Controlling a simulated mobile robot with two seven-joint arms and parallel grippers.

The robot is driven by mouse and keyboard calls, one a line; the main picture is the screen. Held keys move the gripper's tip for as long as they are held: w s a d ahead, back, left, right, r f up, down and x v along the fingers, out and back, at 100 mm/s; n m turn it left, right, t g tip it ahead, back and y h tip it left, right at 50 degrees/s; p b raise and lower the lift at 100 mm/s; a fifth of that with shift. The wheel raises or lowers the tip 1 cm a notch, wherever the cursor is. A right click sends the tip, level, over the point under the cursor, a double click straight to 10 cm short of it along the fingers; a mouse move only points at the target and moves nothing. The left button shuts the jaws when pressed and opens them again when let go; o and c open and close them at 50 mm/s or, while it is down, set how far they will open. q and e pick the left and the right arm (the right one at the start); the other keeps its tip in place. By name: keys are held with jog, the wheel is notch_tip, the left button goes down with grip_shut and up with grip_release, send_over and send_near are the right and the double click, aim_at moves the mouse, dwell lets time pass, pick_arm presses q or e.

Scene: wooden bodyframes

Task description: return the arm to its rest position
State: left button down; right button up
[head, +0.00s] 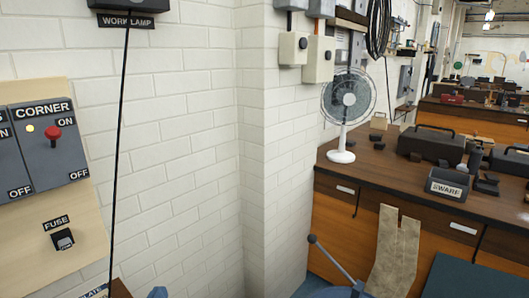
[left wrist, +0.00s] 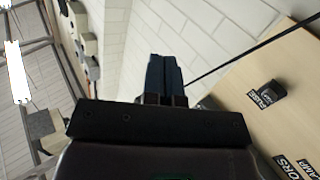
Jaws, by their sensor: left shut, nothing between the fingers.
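My left gripper (left wrist: 164,78) shows in the left wrist view. Its two dark blue fingers are together with nothing between them, and white brick wall lies behind them. A small blue tip at the bottom edge of the head view may be part of this gripper; too little shows to be sure. The rest of the left arm is out of the head view. My right gripper is in neither view.
A wooden panel with a CORNER switch box (head: 50,145) and a fuse switch (head: 63,239) is at left. A black cord (head: 120,130) hangs before the brick wall. A white fan (head: 347,110) stands on the workbench (head: 375,165) at right. A ball-ended lever (head: 330,260) rises below.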

pick_arm(q)
jog(key=s+a+f+m+g, duration=0.1)
jog(key=s+a+f+g, duration=0.1)
jog(key=s+f, duration=0.7)
jog(key=s+a+f+m+g+y, duration=0.1)
jog(key=s+f+g, duration=0.3)
jog(key=s+f, duration=0.6)
jog(key=shift+s+a, duration=0.65)
jog(key=shift+s, duration=0.5)
